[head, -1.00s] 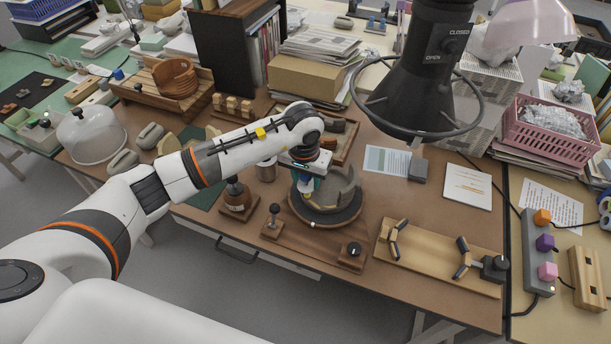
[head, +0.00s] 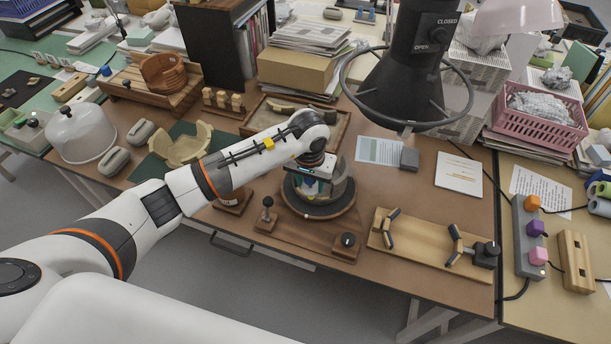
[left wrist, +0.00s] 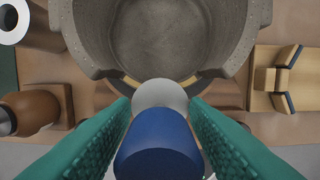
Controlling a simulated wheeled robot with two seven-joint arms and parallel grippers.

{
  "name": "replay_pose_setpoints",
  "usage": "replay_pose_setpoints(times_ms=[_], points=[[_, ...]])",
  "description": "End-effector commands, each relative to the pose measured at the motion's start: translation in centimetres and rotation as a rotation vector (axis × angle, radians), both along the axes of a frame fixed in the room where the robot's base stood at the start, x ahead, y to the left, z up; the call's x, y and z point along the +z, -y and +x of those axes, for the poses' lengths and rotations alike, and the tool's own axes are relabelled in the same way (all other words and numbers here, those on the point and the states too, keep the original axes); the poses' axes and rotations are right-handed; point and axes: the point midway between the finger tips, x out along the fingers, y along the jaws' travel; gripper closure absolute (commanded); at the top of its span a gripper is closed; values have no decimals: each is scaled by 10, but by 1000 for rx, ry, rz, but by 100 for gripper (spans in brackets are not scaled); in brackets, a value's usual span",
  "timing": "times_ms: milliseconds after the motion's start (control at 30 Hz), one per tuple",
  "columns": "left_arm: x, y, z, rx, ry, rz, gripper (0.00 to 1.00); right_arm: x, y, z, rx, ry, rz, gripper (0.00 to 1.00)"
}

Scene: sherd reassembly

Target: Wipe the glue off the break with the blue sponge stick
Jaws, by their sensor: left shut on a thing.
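The grey broken pot (head: 343,187) stands on the round dark turntable (head: 318,211) at the table's front. In the left wrist view the pot (left wrist: 160,40) is open toward me, with yellowish strips, perhaps glue, along its near broken edge (left wrist: 128,84). My left gripper (head: 312,186) is over the near side of the turntable. Its green fingers (left wrist: 160,135) are shut on the blue sponge stick (left wrist: 158,150), whose pale rounded tip (left wrist: 160,95) is at the break. I cannot tell whether the tip touches it. My right gripper is not in view.
A black hood with a ring (head: 405,90) hangs over the table behind the turntable. A wooden board with clamps (head: 430,240) lies to the right, and a small knob post (head: 267,212) stands at left.

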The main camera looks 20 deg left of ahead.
Motion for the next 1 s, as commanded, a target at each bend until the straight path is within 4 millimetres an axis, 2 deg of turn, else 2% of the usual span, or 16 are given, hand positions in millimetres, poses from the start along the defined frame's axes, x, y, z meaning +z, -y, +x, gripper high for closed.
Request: replay_pose_setpoints(times_ms=[633, 1000], points=[[6, 32, 8, -1, 1, 0, 71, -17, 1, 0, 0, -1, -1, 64], [27, 31, 4, -1, 1, 1, 71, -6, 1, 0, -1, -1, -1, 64]])
